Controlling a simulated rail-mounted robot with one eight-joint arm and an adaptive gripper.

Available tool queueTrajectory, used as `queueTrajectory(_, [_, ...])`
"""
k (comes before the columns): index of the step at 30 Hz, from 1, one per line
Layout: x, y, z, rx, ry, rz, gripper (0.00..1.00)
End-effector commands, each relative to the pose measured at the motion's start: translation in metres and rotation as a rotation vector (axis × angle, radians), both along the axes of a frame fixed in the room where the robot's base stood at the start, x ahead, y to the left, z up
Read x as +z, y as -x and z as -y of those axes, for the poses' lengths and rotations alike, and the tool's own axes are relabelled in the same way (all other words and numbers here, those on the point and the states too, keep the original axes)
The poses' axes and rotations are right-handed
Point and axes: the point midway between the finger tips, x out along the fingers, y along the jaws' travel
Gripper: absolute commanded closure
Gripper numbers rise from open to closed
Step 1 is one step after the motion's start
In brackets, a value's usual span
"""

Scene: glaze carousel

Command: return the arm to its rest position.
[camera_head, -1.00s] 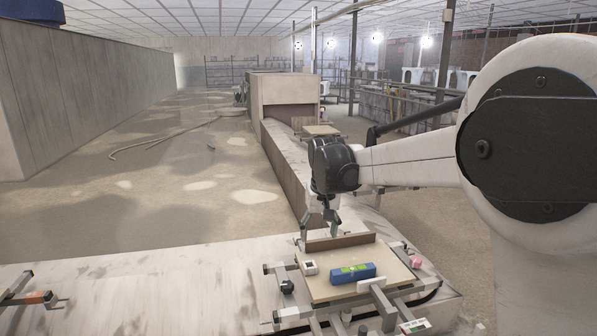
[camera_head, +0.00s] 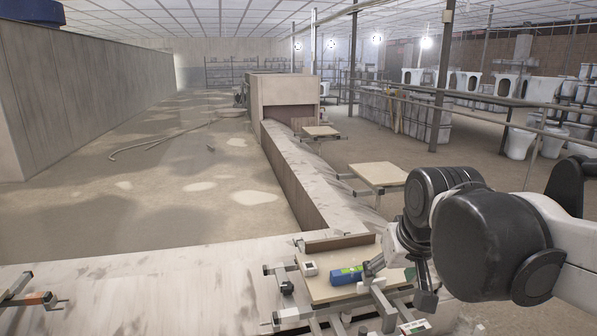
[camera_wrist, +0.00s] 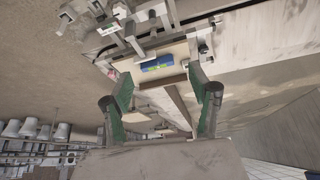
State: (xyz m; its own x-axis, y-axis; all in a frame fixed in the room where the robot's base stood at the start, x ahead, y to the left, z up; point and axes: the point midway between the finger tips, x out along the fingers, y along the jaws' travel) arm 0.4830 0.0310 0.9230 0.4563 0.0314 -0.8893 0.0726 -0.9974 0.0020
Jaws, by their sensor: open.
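My gripper (camera_head: 398,284) is open and empty at the lower right of the head view, its fingers spread in front of the right side of a pale board (camera_head: 318,290). In the wrist view my gripper (camera_wrist: 160,76) shows two green-and-dark fingers with nothing between them. A blue block with a green and yellow top (camera_head: 346,275) lies on the board, and it also shows beyond the fingers in the wrist view (camera_wrist: 158,66). One finger partly overlaps its right end in the head view; I cannot tell the distance.
A small white box (camera_head: 310,268) sits on the board's left. A brown upright strip (camera_head: 340,242) stands along its far edge. More pale boards (camera_head: 379,174) stand along the long wall behind. White ceramic pieces (camera_head: 520,143) stand at the right. The floor at left is mostly open.

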Motion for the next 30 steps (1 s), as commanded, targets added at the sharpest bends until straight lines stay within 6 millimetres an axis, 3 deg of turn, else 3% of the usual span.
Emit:
queueTrajectory(3, [-0.009, 0.032, 0.010, -0.019, -0.002, 0.034, 0.44])
queueTrajectory(9, [-0.027, 0.073, 0.021, -0.044, -0.005, 0.086, 0.44])
queueTrajectory(19, [-0.056, 0.115, 0.032, -0.074, -0.007, 0.145, 0.44])
queueTrajectory(30, [0.009, 0.114, 0.031, -0.072, -0.007, 0.146, 0.44])
